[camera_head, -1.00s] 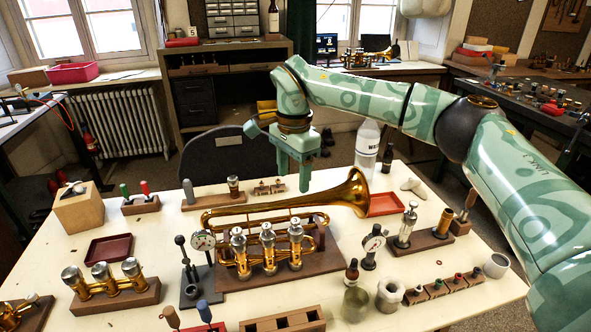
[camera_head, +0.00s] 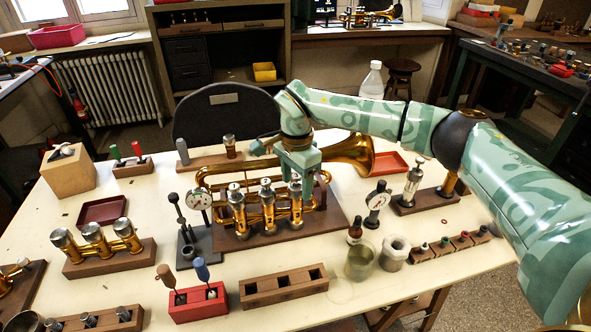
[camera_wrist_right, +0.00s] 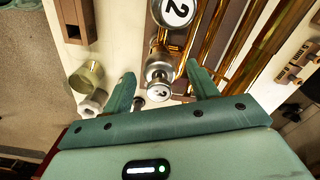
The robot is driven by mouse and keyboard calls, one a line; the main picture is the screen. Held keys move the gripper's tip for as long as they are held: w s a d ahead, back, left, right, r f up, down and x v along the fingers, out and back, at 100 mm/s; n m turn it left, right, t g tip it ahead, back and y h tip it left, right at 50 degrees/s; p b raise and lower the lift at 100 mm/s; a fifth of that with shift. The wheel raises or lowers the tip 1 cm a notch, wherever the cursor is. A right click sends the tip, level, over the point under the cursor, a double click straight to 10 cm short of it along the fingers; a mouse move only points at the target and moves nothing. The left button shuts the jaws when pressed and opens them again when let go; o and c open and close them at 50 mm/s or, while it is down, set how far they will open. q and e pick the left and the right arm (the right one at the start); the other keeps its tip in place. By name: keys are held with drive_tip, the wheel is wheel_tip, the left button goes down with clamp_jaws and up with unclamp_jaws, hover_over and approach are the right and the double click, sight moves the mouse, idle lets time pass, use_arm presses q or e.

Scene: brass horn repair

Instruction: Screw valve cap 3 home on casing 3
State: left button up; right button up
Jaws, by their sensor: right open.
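The brass trumpet (camera_head: 345,158) lies on a wooden stand, with three silver-topped valve casings upright side by side. Casing 3 (camera_head: 295,207) is the rightmost. Valve cap 3 (camera_head: 295,181) is on its top; I cannot tell how tightly it sits. In the right wrist view cap 3 (camera_wrist_right: 160,87) shows a partly readable numeral, and cap 2 (camera_wrist_right: 175,10) is beyond it. My right gripper (camera_head: 300,180) is at casing 3, pointing down. In the wrist view its open fingers (camera_wrist_right: 158,75) stand on either side of casing 3, with gaps visible. My left gripper is out of view.
A dial gauge (camera_head: 197,200) on a stand is left of the trumpet. In front are a wooden block with square holes (camera_head: 283,290) and a red tool holder (camera_head: 198,303). A red tray (camera_head: 385,163) lies behind.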

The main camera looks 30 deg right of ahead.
drive_tip(key=shift+f, duration=0.15)
drive_tip(key=c, duration=1.1)
drive_tip(key=shift+r+m+p, duration=0.2)
drive_tip(key=shift+m+p, duration=0.55)
drive_tip(key=shift+m, duration=0.15)
drive_tip(key=shift+c, duration=0.2)
drive_tip(key=m+p, duration=0.1)
drive_tip(key=m, duration=0.1)
drive_tip(key=shift+m, duration=0.4)
drive_tip(key=shift+f+m+p, duration=0.2)
drive_tip(key=shift+m+p, duration=0.1)
